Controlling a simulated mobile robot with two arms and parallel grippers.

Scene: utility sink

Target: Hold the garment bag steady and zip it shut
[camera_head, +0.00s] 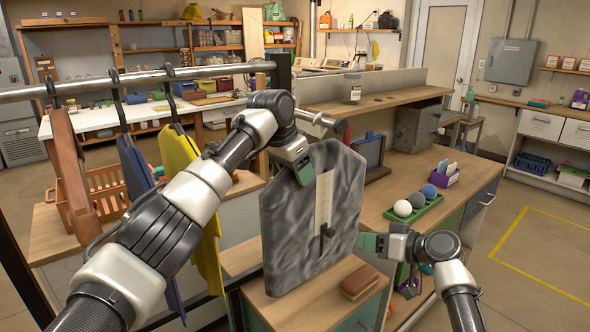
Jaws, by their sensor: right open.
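The grey garment bag (284,234) stands upright in the middle of the view, above a wooden top. A pale strip (323,200) runs down its front, with a dark zipper pull (328,231) near the strip's lower end. My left gripper (303,172) is at the bag's top edge, beside the upper end of the strip. Its fingertips are small and partly hidden, so I cannot tell whether they grip the bag. My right gripper (368,243) is open at the bag's lower right edge, to the right of the zipper pull.
A metal rail (150,77) at left carries hanging brown, blue and yellow (178,150) garments. A brown brush or block (359,282) lies below the bag. A green tray (415,212) with several balls sits on the right bench. Open floor lies at far right.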

